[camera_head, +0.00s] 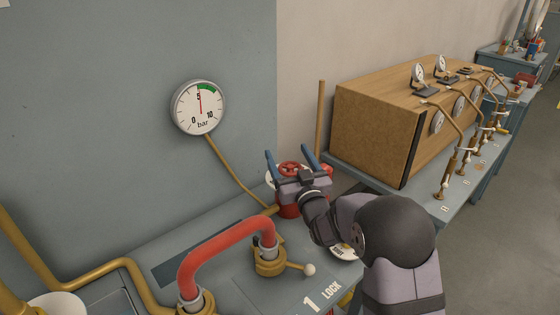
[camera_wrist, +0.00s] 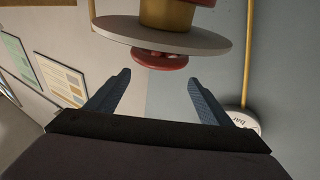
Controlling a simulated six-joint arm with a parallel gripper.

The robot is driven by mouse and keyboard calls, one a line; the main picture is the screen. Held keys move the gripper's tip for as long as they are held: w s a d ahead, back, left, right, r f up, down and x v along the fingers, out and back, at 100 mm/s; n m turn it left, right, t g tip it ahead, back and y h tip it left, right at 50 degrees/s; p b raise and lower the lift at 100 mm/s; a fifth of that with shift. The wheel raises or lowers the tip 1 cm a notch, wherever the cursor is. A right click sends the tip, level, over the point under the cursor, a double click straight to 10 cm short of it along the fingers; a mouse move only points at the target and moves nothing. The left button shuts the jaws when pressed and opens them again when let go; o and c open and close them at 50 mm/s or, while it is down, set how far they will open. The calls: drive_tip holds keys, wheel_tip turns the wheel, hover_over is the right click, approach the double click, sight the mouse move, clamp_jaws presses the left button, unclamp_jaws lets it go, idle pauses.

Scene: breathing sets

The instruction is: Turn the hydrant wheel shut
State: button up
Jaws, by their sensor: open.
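The red hydrant wheel (camera_head: 292,166) shows between my two blue fingers in the head view, partly hidden by my gripper (camera_head: 287,150). A pale round disc and a red body (camera_head: 287,210) show around and below it. In the wrist view, which looks upside down, the red wheel (camera_wrist: 160,62) sits in front of a wide pale disc (camera_wrist: 160,36) on a brass-coloured stem (camera_wrist: 168,14). My gripper (camera_wrist: 158,82) is open and empty. Its fingers point toward the wheel, which lies beyond the fingertips near the middle of the gap. I see no contact.
A pressure gauge (camera_head: 199,108) on the grey panel has its needle near 5. A red curved hose (camera_head: 220,250) and a lever with a pale knob (camera_head: 309,270) stand on the bench in front. A wooden cabinet (camera_head: 377,118) with gauges and brass pipes stands to the right.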

sight(282, 163)
drive_tip(key=shift+w+d+r+n+g+y, duration=0.15)
drive_tip(key=shift+n+g+y, duration=0.1)
drive_tip(key=shift+n+y, duration=0.15)
drive_tip(key=shift+w+d+f+n+g+y, duration=0.15)
drive_tip(key=shift+n+g+y, duration=0.15)
drive_tip(key=shift+y, duration=0.2)
drive_tip(key=shift+s+d+n+g+y, duration=0.1)
drive_tip(key=shift+n+g+y, duration=0.35)
drive_tip(key=shift+y, duration=0.35)
drive_tip(key=shift+s+d+f+n+g+y+p, duration=0.15)
drive_tip(key=shift+s+d+f+n+g+y, duration=0.3)
drive_tip(key=shift+f+g, duration=0.3)
drive_tip(key=shift+s+d+f+n+g+y+p, duration=0.2)
drive_tip(key=shift+f+n+g+y, duration=0.25)
drive_tip(key=shift+f+g, duration=0.2)
drive_tip(key=shift+s+d+f+n+g+y+p, duration=0.1)
drive_tip(key=shift+s+d+f+n+g+y, duration=0.25)
drive_tip(key=shift+f+n+g, duration=0.35)
drive_tip(key=shift+p+x, duration=0.95)
drive_tip(key=shift+x, duration=2.75)
drive_tip(key=c, duration=1.1)
